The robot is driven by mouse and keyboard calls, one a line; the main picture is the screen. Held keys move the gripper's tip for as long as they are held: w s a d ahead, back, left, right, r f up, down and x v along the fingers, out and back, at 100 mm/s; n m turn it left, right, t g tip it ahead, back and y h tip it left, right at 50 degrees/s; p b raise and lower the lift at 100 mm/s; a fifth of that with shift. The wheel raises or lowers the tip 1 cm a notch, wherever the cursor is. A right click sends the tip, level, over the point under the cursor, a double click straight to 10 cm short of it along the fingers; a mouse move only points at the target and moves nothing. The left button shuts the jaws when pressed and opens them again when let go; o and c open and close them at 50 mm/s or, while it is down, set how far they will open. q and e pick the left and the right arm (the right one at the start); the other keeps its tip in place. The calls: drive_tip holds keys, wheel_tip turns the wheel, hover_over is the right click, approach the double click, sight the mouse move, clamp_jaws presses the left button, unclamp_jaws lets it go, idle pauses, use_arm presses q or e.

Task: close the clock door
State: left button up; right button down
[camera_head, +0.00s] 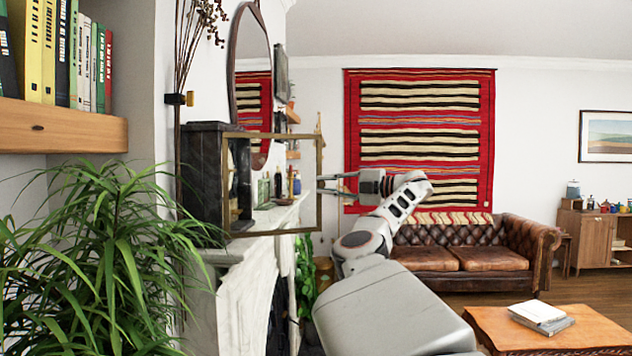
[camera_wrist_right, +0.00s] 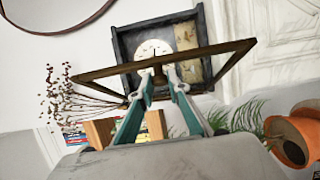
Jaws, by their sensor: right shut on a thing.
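The clock (camera_head: 203,165) is a dark box on the mantel at the left of the head view. Its white dial (camera_wrist_right: 153,49) shows in the right wrist view. The clock door (camera_head: 270,136) is a thin brass-coloured frame with a clear pane, and it stands swung open, out to the right of the clock. In the wrist view the door frame (camera_wrist_right: 108,70) crosses in front of the clock. My right gripper (camera_head: 321,184) is at the door's free edge, its fingers shut on the small door knob (camera_wrist_right: 158,75). My left gripper is not in view.
The white marble mantel (camera_head: 262,222) carries bottles behind the door pane. A sofa (camera_head: 460,255) and a wooden table (camera_head: 560,335) stand at the right.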

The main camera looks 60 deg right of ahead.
drive_tip(key=shift+w+d+y, duration=0.4)
drive_tip(key=shift+w+n+p, duration=0.1)
drive_tip(key=shift+n+p, duration=0.2)
drive_tip(key=c, duration=1.9)
unclamp_jaws()
drive_tip(key=s+d, duration=0.1)
drive_tip(key=s, duration=1.1)
drive_tip(key=shift+d, duration=0.4)
